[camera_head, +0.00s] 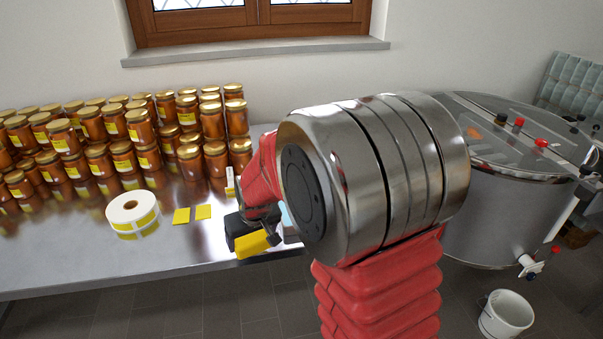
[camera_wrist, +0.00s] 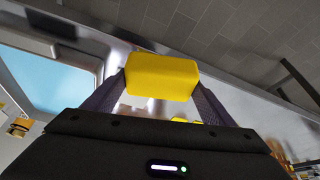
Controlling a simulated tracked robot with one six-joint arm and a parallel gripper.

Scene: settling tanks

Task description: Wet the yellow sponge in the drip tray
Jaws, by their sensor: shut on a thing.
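The yellow sponge (camera_head: 252,243) is in my gripper, over the front edge of the steel table in the head view. In the wrist view the sponge (camera_wrist: 162,77) sits between the two dark fingertips of my gripper (camera_wrist: 160,88), which is shut on it. What looks like the drip tray (camera_wrist: 99,68) lies to the left in the wrist view, with a light blue surface inside a pale rim. The sponge is beside it, not over the blue. In the head view my arm hides nearly all of the tray; only a sliver of blue shows.
Many stacked honey jars (camera_head: 120,140) fill the back left of the steel table (camera_head: 60,270). A label roll (camera_head: 133,209) and small yellow pieces (camera_head: 192,214) lie in front. A steel drum (camera_head: 490,215) and a white bucket (camera_head: 506,314) stand at right.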

